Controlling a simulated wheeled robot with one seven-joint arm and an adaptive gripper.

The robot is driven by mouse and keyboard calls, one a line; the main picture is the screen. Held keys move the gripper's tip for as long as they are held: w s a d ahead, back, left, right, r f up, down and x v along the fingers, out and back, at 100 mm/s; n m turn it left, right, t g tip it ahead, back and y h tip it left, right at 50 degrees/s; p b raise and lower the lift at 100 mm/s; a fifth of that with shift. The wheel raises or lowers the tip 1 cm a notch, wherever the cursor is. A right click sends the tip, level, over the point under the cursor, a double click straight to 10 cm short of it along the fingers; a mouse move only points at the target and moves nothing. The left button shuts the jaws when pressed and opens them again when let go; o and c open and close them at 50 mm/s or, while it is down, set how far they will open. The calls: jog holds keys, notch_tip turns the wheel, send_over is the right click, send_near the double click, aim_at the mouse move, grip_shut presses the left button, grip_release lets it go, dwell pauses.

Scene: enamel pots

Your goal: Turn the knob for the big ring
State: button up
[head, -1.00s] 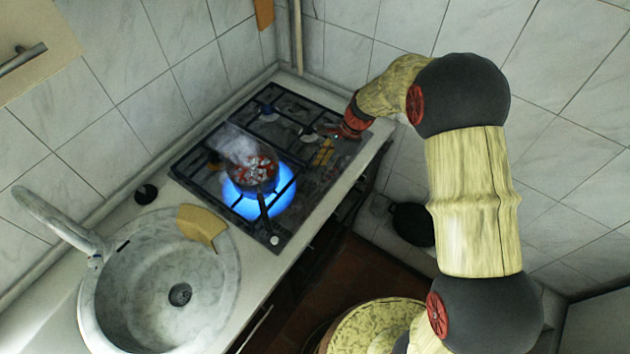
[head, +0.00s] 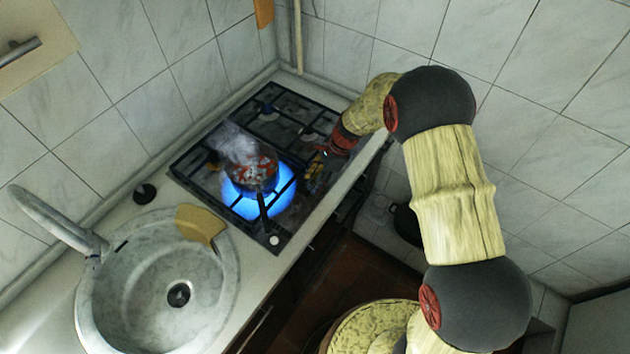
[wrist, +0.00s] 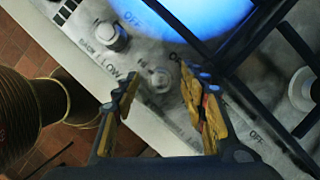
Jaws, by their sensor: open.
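The big ring burns with a blue flame (head: 240,202) under a small red-and-white pot (head: 255,172) that steams. The flame also shows at the top of the wrist view (wrist: 200,12). My gripper (head: 318,166) is over the hob's knob strip, at the right of the pot. In the wrist view my gripper (wrist: 160,74) is open, and a round knob (wrist: 158,79) shows between its yellow fingers, apparently untouched. A second knob (wrist: 111,36) lies up and left of it. Printed OFF and LOW marks show around the knobs. Which knob serves the big ring is not clear.
Black pan supports (head: 268,130) cover the hob, and one bar runs close to my right finger in the wrist view. A sink (head: 150,290) with a yellow cloth (head: 200,224) is at the left.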

jog(key=shift+c, duration=0.9)
grip_shut()
jog(key=shift+n, duration=0.4)
jog(key=n, duration=0.2)
jog(key=n+g+p, duration=0.1)
jog(key=shift+w+n+g+h, duration=0.15)
jog(key=shift+n+g+h, duration=0.15)
jog(key=shift+n, duration=0.1)
jog(key=n+g+h+p, duration=0.1)
jog(key=n, duration=0.3)
jog(key=shift+w+a, duration=0.1)
jog(key=shift+a, duration=0.05)
jog(key=n+h, duration=0.1)
jog(key=n, duration=0.1)
jog(key=n+g, duration=0.1)
jog(key=n, duration=0.2)
jog(key=shift+a+h, duration=0.1)
jog(key=shift+h, duration=0.3)
jog(key=n+h, duration=0.1)
jog(key=n, duration=0.3)
jog(key=shift+a+h, duration=0.1)
jog(key=shift+h, duration=0.2)
